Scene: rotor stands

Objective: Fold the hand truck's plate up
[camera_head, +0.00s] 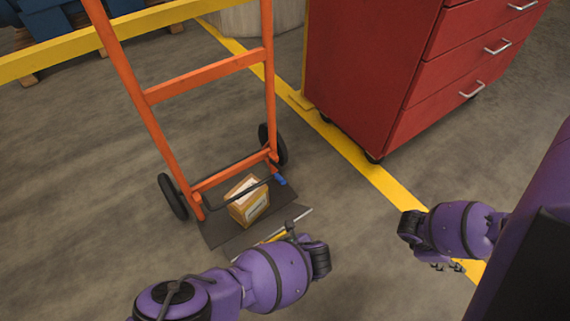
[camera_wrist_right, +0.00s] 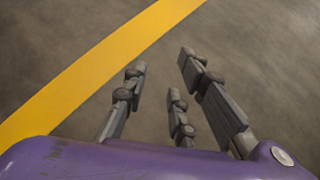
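The orange hand truck (camera_head: 205,77) stands upright, with black wheels at its sides. Its dark plate (camera_head: 222,231) is down, flat on the floor. A small cardboard box (camera_head: 250,203) sits on the plate. My right gripper (camera_head: 447,266) is well right of the truck, above the floor. In the right wrist view its fingers (camera_wrist_right: 160,85) are spread and empty.
A red drawer cabinet (camera_head: 365,70) on casters stands right of the truck. A yellow floor line (camera_head: 350,152) runs between them and also shows in the right wrist view (camera_wrist_right: 90,75). A yellow rail (camera_head: 100,40) passes behind the truck. The floor at left is clear.

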